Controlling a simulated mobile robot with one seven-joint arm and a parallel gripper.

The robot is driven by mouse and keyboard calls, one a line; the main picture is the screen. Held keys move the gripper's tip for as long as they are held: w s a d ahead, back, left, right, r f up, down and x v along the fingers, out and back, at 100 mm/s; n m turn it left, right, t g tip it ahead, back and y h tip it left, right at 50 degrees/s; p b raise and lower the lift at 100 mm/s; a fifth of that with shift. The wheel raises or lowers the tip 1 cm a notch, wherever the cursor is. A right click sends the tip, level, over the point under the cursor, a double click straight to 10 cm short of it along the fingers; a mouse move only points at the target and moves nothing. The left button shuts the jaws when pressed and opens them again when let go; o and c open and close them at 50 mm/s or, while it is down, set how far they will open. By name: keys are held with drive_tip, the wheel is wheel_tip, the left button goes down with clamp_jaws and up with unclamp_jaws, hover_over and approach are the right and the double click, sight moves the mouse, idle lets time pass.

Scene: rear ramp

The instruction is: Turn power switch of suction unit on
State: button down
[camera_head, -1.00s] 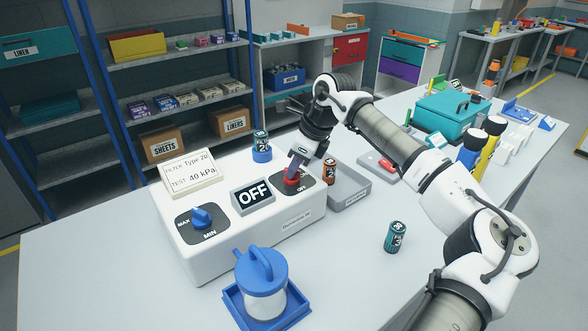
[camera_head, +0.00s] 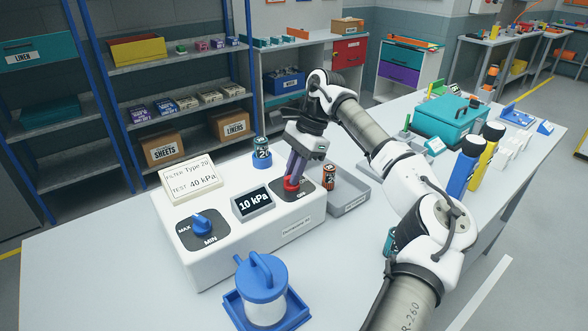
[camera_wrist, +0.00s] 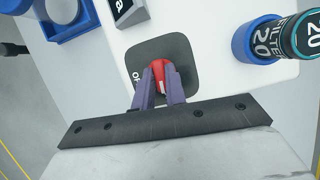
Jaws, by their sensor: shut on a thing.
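The suction unit (camera_head: 262,228) is a white box on the table. Its red power switch (camera_head: 291,184) sits on a dark plate at the unit's right end; it also shows in the wrist view (camera_wrist: 158,72). My gripper (camera_head: 294,172) is shut on the red switch, with a purple finger on each side in the wrist view (camera_wrist: 158,92). The fingers hide part of the switch. The display (camera_head: 253,202) reads "10 kPa". A blue dial (camera_head: 202,223) marked MAX and MIN sits at the left. A card (camera_head: 190,180) reads "Filter Type 20, Test 40 kPa".
A blue-lidded jar (camera_head: 262,285) stands in front of the unit. A filter in a blue holder (camera_head: 262,154) stands behind it. A grey tray (camera_head: 348,192) with an orange-brown can (camera_head: 329,176) is at the right. The table's front left is clear.

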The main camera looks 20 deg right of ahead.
drive_tip(key=shift+n, duration=0.6)
drive_tip(key=c, duration=1.4)
unclamp_jaws()
drive_tip(key=shift+c, duration=0.2)
drive_tip(key=shift+r, duration=0.1)
drive_tip(key=p+v, duration=0.2)
drive_tip(key=v, duration=1.1)
drive_tip(key=shift+w+r, duration=0.3)
drive_tip(key=shift+r, duration=0.05)
